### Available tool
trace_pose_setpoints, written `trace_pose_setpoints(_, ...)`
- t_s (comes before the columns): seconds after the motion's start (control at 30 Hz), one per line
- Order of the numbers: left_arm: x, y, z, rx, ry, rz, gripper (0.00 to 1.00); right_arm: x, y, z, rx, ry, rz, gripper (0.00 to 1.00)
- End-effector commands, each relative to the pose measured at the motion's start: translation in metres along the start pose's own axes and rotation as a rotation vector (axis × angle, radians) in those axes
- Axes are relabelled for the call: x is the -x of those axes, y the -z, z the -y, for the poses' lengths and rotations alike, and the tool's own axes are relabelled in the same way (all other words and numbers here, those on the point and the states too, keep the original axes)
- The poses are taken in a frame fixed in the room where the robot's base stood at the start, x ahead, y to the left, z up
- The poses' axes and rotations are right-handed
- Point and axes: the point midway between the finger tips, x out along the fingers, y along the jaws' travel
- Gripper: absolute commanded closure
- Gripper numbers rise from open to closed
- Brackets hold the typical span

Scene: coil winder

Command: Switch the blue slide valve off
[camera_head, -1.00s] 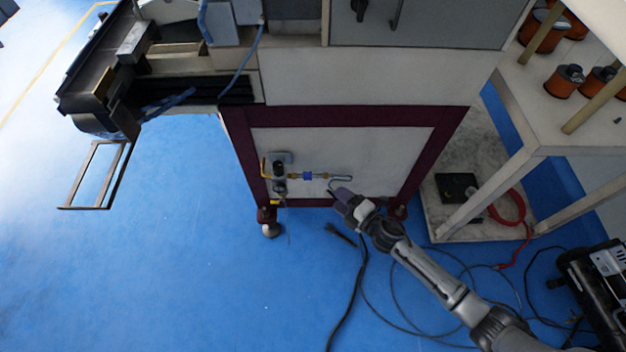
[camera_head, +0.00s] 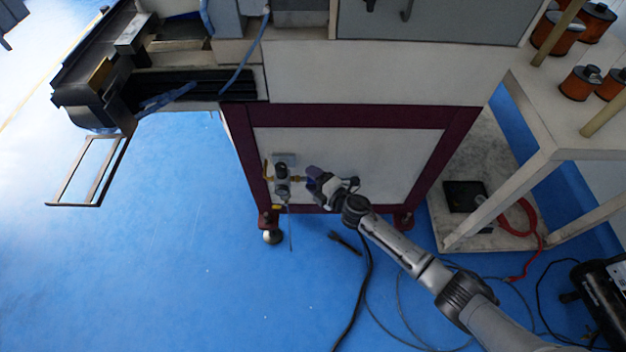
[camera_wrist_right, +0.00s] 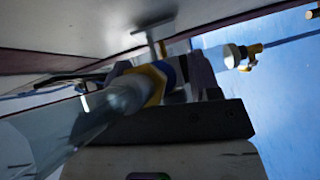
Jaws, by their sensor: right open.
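The blue slide valve shows in the right wrist view as a blue band (camera_wrist_right: 168,73) beside a brass fitting (camera_wrist_right: 152,82), on the line along the cabinet front. In the head view my right gripper (camera_head: 316,180) covers the place where it sits, just right of the regulator (camera_head: 282,178). My left gripper is in neither view.
The cabinet's lower panel (camera_head: 390,150) with its dark red frame is right behind the valve. A bench (camera_head: 560,130) with copper spools stands at the right. Cables (camera_head: 362,290) lie on the blue floor, which is clear at the left.

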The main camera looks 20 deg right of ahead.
Motion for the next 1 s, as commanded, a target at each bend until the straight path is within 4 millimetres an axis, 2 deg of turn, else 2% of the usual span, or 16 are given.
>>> trace_pose_setpoints(0.27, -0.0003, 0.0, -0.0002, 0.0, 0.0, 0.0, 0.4, -0.0011, -0.0001, -0.0003, 0.0, 0.0, 0.0, 0.43)
trace_pose_setpoints(0.87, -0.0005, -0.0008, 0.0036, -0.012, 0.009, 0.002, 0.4, -0.0008, -0.0003, -0.0004, 0.001, 0.0, 0.0, 0.99)
trace_pose_setpoints(1.0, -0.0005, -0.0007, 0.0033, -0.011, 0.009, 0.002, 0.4, -0.0009, -0.0002, -0.0005, 0.0, -0.001, 0.0, 1.0)
